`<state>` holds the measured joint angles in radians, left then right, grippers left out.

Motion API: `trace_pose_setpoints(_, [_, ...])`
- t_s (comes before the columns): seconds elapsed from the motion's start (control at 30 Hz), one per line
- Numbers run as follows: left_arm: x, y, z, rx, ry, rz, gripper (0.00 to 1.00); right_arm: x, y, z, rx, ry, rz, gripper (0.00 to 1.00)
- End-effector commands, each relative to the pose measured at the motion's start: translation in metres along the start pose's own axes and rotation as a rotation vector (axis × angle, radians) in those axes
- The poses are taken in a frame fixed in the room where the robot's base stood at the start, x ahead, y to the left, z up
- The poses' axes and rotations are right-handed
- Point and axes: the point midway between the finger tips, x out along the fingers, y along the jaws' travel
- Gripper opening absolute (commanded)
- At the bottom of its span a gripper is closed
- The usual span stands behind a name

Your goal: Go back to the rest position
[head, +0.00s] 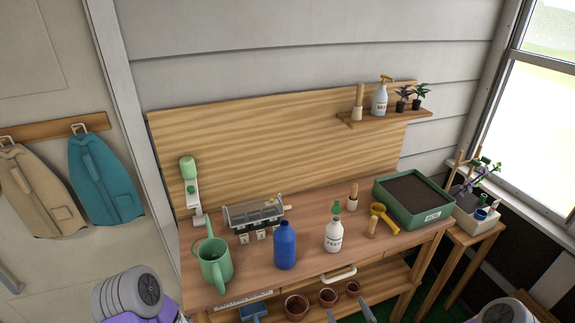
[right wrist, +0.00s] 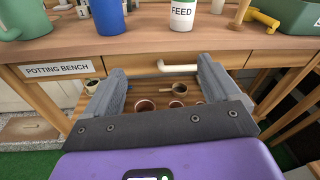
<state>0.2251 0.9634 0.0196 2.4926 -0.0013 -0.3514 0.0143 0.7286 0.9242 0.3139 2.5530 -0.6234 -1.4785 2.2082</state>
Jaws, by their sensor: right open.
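My right gripper (head: 349,313) shows at the bottom edge of the head view, in front of the potting bench. In the right wrist view, my right gripper (right wrist: 160,66) has its two grey fingers spread wide with nothing held between them. The pale drawer handle (right wrist: 177,67) appears beyond the fingertips, and no contact with it shows. The drawer front (right wrist: 240,62) looks shut. One of my arm's links shows at the lower left of the head view, but my left gripper is not in view.
The bench top (head: 305,270) bears a green watering can (head: 215,262), blue bottle (head: 285,246), white feed bottle (head: 333,236) and green soil tray (head: 430,217). Terracotta pots (head: 296,306) stand on the lower shelf. A small stand (head: 478,228) is at the right.

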Motion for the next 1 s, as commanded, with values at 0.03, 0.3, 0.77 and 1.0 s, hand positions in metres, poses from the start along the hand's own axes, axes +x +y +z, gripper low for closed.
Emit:
trace_pose_setpoints(0.03, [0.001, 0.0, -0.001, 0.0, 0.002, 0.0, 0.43, 0.001, 0.006, -0.005, -0.052, 0.025, 0.022, 0.9])
trace_pose_setpoints(0.3, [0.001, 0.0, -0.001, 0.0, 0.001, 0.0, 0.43, -0.001, 0.04, -0.044, -0.423, 0.182, 0.199, 0.9])
trace_pose_setpoints(0.77, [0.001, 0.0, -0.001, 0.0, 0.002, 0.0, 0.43, -0.063, 0.116, -0.14, -1.401, 0.258, 1.002, 0.9])
trace_pose_setpoints(1.0, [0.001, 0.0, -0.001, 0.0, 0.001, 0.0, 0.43, -0.109, 0.136, -0.163, -1.705, 0.039, 1.436, 0.9])
